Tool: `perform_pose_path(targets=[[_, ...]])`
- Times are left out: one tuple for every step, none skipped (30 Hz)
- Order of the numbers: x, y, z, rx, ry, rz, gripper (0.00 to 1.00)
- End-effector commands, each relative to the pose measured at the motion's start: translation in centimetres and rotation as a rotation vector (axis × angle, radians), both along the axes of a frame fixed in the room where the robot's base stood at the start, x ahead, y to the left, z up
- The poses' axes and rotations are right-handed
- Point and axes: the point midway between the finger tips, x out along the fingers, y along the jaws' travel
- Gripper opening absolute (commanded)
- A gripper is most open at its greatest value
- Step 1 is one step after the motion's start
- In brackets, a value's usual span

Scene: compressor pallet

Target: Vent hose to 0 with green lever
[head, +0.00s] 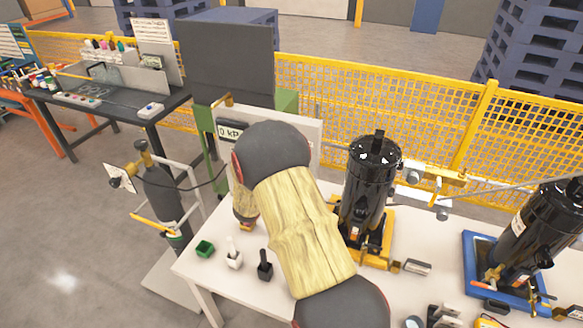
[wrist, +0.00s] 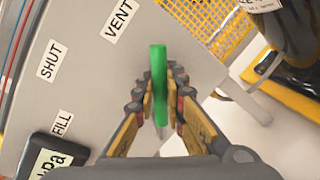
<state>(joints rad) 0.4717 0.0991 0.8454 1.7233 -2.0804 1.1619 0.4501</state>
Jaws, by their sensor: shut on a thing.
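The green lever (wrist: 159,75) stands between the two fingers of my gripper (wrist: 160,95) in the wrist view. My gripper is shut on it. The lever is on a grey panel (wrist: 85,85) with the labels VENT (wrist: 118,18), SHUT (wrist: 49,61) and FILL (wrist: 62,123). The lever's pivot is hidden, so I cannot tell which label it points to. The panel's display (head: 231,131) shows "0 kP" in the head view, partly covered by my arm. A dark hose (head: 207,184) runs from the gas cylinder (head: 163,198) towards the panel. My arm hides the lever in the head view.
A black compressor (head: 370,185) on a yellow base stands right of my arm. Another (head: 540,235) stands on a blue pallet (head: 475,262). Small green (head: 204,248), white (head: 233,260) and black (head: 265,270) pieces sit on the white table's left part. Yellow mesh fence (head: 400,105) runs behind.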

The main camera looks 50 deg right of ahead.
Motion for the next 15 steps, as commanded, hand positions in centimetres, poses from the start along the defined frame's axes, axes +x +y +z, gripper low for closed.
perform_pose_path(targets=[[-0.07,0.03,-0.14,0.002,0.002,0.0,0.0],[-0.06,0.04,-0.13,0.002,0.002,0.0,0.0],[-0.07,0.04,-0.13,0.002,0.002,0.0,0.0],[-0.06,0.04,-0.12,0.002,0.002,0.0,0.0],[-0.05,0.04,-0.13,0.002,0.002,0.0,0.0],[-0.05,0.04,-0.13,0.002,0.002,0.0,0.0],[-0.05,0.04,-0.13,0.002,0.003,0.0,0.0],[-0.05,0.04,-0.13,0.002,0.003,0.0,0.0],[-0.05,0.04,-0.13,0.002,0.003,0.0,0.13],[-0.05,0.04,-0.13,0.002,0.003,0.0,0.15],[-0.04,0.04,-0.11,0.001,0.003,0.001,0.17],[-0.03,0.04,-0.1,0.001,0.003,0.001,0.19],[-0.03,0.04,-0.09,0.001,0.002,0.0,0.21],[-0.03,0.04,-0.08,0.001,0.002,0.0,0.22],[-0.03,0.03,-0.07,0.001,0.002,0.0,0.25]])
